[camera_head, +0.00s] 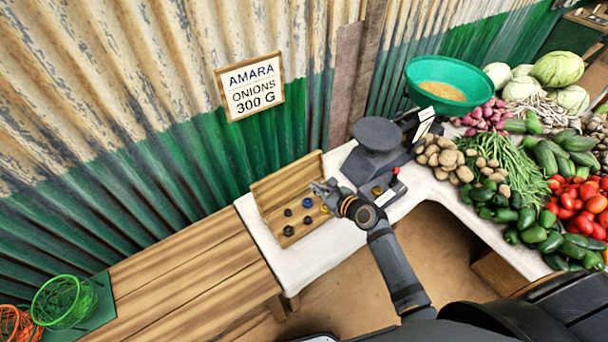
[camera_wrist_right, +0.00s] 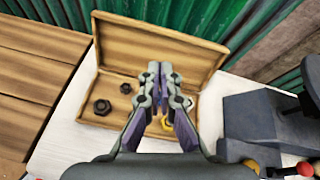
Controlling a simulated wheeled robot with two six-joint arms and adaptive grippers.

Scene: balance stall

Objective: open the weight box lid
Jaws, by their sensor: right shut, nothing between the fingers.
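The wooden weight box (camera_head: 300,236) stands on the white-covered table with its lid (camera_head: 285,182) raised at the back, tilted up toward the wall. Inside are several weights: dark ones (camera_head: 289,230), a blue one (camera_head: 307,202) and yellowish ones. My right gripper (camera_head: 325,187) is shut and empty, above the box's right part near the lid. In the right wrist view the shut fingers (camera_wrist_right: 160,70) overlap the raised lid (camera_wrist_right: 150,42) and hide part of the box interior; whether they touch the lid I cannot tell. My left gripper is not in view.
A dark scale (camera_head: 378,150) stands right of the box, with a small red-knobbed item (camera_head: 394,178) close to my right arm. Vegetables and a green basin (camera_head: 453,82) fill the right side. The corrugated wall stands behind.

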